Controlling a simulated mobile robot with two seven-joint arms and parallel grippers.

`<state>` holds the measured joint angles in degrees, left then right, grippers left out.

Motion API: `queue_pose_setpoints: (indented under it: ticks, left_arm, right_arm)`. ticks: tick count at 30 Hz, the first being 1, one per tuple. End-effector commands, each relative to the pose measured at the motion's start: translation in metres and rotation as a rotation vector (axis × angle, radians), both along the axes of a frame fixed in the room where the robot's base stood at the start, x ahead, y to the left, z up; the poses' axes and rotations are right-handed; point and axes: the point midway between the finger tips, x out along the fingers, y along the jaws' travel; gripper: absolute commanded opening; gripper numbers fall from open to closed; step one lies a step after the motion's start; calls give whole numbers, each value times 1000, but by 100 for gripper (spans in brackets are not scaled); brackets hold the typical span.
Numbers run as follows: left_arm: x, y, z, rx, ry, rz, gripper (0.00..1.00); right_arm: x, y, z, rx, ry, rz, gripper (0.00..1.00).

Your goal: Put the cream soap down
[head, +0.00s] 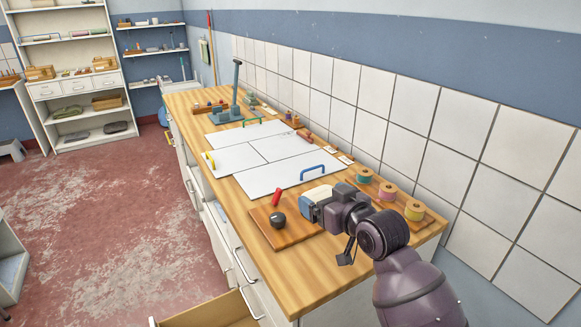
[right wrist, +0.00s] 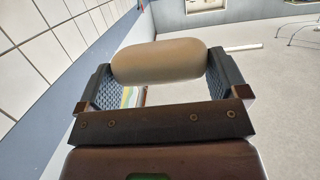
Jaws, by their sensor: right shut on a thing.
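The cream soap (right wrist: 160,62) is a smooth rounded bar held crosswise between the two ridged fingers of my right gripper (right wrist: 165,75). In the head view, the soap (head: 318,194) shows as a pale shape at the tip of the right gripper (head: 314,202). This gripper is shut on it near the right edge of a wooden board (head: 287,238) on the counter. I cannot tell how far the soap is above the surface. My left gripper is not in view.
The board carries a dark ball (head: 278,220) and a red piece (head: 276,197). White panels (head: 284,172) with coloured handles lie behind it on the wooden counter (head: 237,193). Several spools, including a pink one (head: 388,191), stand on the right by the tiled wall. An open drawer (head: 215,310) juts out below.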

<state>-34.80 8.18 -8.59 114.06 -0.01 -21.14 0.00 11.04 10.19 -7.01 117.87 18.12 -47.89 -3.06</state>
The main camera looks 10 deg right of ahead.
Motion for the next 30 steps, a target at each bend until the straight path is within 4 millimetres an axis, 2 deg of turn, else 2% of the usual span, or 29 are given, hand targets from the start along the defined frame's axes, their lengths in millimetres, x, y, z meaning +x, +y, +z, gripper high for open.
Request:
queue_pose_setpoints:
  ticks: [7,10,17,24,30]
  left_arm:
    - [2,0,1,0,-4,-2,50]
    - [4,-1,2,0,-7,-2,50]
    - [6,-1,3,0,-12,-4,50]
    - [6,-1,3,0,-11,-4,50]
    - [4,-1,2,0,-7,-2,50]
  right_arm:
    - [-2,-7,23,4,-4,-69,67]
    - [-14,-11,19,5,2,-124,67]
    - [-48,-24,-8,5,6,-239,67]
    - [-83,-34,-46,1,6,-322,67]
    - [-97,-37,-68,0,1,-343,67]
